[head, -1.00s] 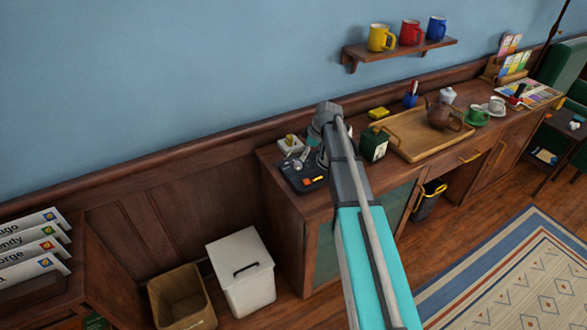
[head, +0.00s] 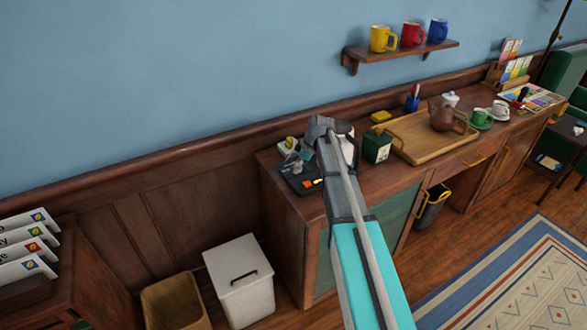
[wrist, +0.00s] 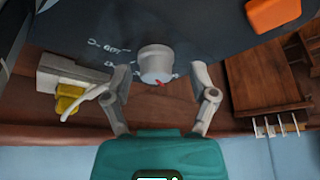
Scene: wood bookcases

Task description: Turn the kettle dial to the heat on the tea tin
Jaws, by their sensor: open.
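The kettle's dark base (head: 309,190) lies on the left end of the wooden counter, with an orange switch (head: 313,182). In the wrist view the pale grey dial (wrist: 155,60) on the base (wrist: 200,30) has a red pointer mark at its lower edge, towards my gripper. White markings beside it are too small to read. My gripper (wrist: 160,76) is open, one finger on each side of the dial; gaps show, so it looks unclamped. The kettle (head: 348,147) is partly hidden behind my arm. The green tea tin (head: 377,147) stands right of it; its label is unreadable.
A white block with a yellow part (wrist: 70,92) sits close to the left finger. A wooden tray (head: 430,155) with a brown teapot (head: 442,118) lies right of the tin. A mug shelf (head: 400,50) hangs above. A white bin (head: 240,278) stands on the floor, left.

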